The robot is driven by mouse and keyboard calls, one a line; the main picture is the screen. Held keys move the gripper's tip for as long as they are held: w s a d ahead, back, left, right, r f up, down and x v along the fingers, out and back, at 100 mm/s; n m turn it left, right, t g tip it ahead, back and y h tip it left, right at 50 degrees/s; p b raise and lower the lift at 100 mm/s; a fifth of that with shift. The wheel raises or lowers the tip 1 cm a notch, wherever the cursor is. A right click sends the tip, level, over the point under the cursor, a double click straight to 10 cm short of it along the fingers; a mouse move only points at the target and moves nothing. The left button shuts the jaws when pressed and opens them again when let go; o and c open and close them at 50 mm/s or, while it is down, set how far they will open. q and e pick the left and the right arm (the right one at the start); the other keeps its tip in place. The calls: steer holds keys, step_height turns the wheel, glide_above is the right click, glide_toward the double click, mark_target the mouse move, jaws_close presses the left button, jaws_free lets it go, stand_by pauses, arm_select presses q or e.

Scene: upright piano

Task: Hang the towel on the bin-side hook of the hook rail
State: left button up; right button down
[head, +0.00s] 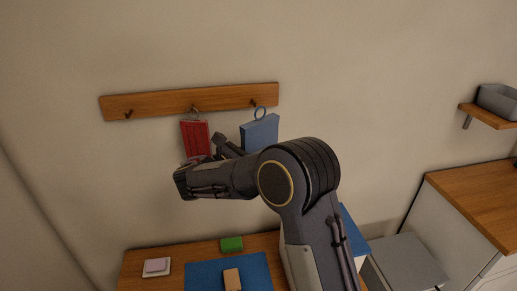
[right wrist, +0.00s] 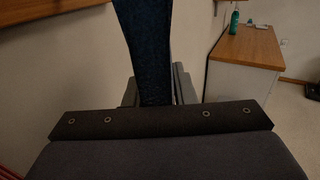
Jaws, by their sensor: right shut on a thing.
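The wooden hook rail (head: 190,101) is on the wall with three hooks. The blue towel (head: 260,133) is at its right end, with its ring (head: 260,113) close to the right hook (head: 253,102). I cannot tell whether the ring is around the hook or in front of it. My right gripper (head: 229,147) is shut on the blue towel, partly hidden by my arm. In the right wrist view the towel (right wrist: 146,50) stands up between the fingers. My left gripper is not in view.
A red cloth (head: 195,137) hangs from the middle hook, close left of my gripper. The left hook (head: 128,114) is empty. A wooden surface below holds a blue mat (head: 205,277) and a green block (head: 232,244). A grey box-like thing (head: 408,262) stands at lower right, near a counter (head: 480,200).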

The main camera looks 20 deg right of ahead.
steer(key=w+d+f+p, duration=0.1)
steer(key=w+d+f, duration=0.1)
steer(key=w, duration=0.6)
steer(key=shift+w+f, duration=0.15)
steer(key=shift+w, duration=0.15)
stand_by(0.7)
steer(key=shift+f, duration=0.15)
stand_by(0.5)
steer(key=c, duration=1.5)
jaws_free()
steer(key=shift+o, duration=1.2)
steer(key=shift+w+d+f, duration=0.1)
steer(key=shift+w+f, duration=0.05)
steer(key=shift+w, duration=0.15)
steer(key=shift+o, duration=0.8)
steer(key=shift+r, duration=0.25)
